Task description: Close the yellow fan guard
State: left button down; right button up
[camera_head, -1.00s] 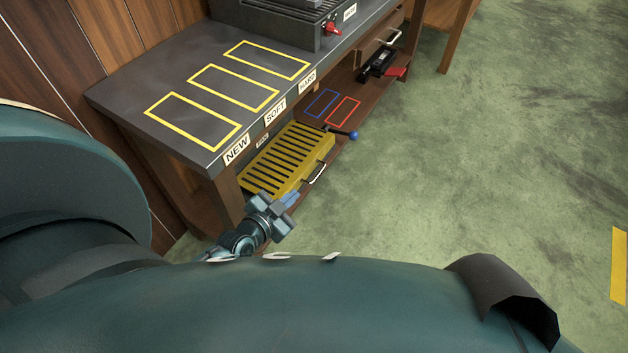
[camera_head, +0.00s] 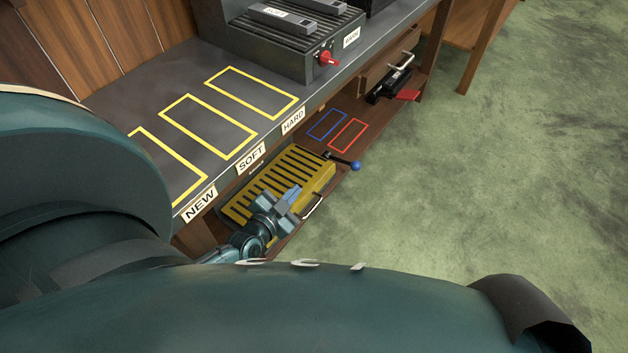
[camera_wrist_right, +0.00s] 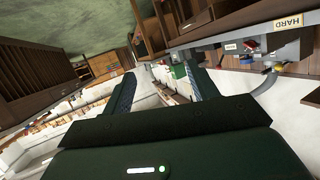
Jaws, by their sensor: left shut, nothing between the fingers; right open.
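The yellow fan guard (camera_head: 300,172) is a slotted yellow panel on the lower shelf under the grey bench, below the NEW and SOFT labels. Its angle is hard to judge from above. A dark lever with a blue knob (camera_head: 355,166) sticks out at its far right corner. My left gripper (camera_head: 287,203) is shut and empty. It lies over the guard's near edge in the head view and hides part of it; I cannot tell if they touch. My right gripper (camera_wrist_right: 160,85) is open and empty in the right wrist view, which does not show the guard.
The grey bench top (camera_head: 140,105) with yellow outlines overhangs the shelf. A metal handle (camera_head: 313,206) sits at the shelf's front. Blue and red outlines (camera_head: 347,135) and a black tool with a red part (camera_head: 392,85) lie farther along. Green floor (camera_head: 500,190) at right is free.

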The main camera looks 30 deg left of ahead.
pick_arm(q)
notch_tip(320, 180, down, 20)
jog(key=s+f+b, duration=0.1)
jog(key=b, duration=1.8)
pick_arm(e)
jog(key=a+f+n+t+y, duration=0.4)
jog(key=f+y, duration=0.1)
jog(key=f, duration=0.2)
pick_arm(q)
jog(key=w+a+f+b, duration=0.2)
jog(key=w+f+b, duration=0.3)
jog(key=w+b, duration=0.3)
jog(key=shift+x, duration=0.9)
pick_arm(e)
notch_tip(320, 180, up, 8)
jog(key=n+t+y, duration=0.2)
jog(key=n+y, duration=0.5)
jog(key=y, duration=0.1)
jog(key=shift+w+r+n, duration=0.2)
jog(key=shift+w+n, duration=0.15)
jog(key=shift+n, duration=0.05)
pick_arm(q)
jog(key=shift+r, duration=0.2)
jog(key=shift+f, duration=0.1)
